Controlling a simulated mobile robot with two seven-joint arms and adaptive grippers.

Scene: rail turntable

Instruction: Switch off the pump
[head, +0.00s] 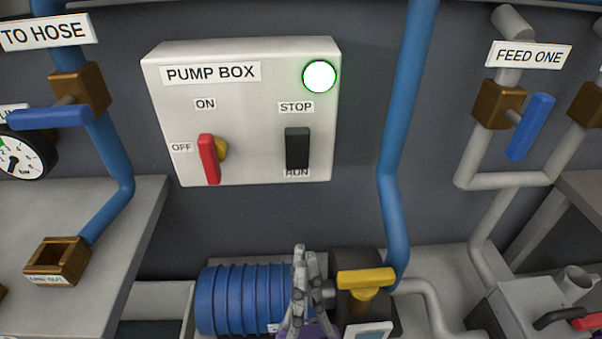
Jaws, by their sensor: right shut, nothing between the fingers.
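The white pump box (250,165) is on the dark wall. Its red rotary handle (209,160) stands upright, in line with the ON label (205,104); the OFF label (181,147) is to its left. A yellow hub (221,149) shows behind the handle. A black switch (297,148) sits between the STOP and RUN labels; which way it is set I cannot tell. The round lamp (319,76) glows white with a green rim. My right gripper (304,252) points up below the box, shut and empty, apart from the controls. My left gripper is not in view.
A blue ribbed motor (248,298) and a yellow-handled valve (366,279) flank my right gripper below the box. A blue pipe (396,150) rises to the right of the box. Blue-handled valves stand at left (50,117) and right (531,127). The box's front looks unobstructed.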

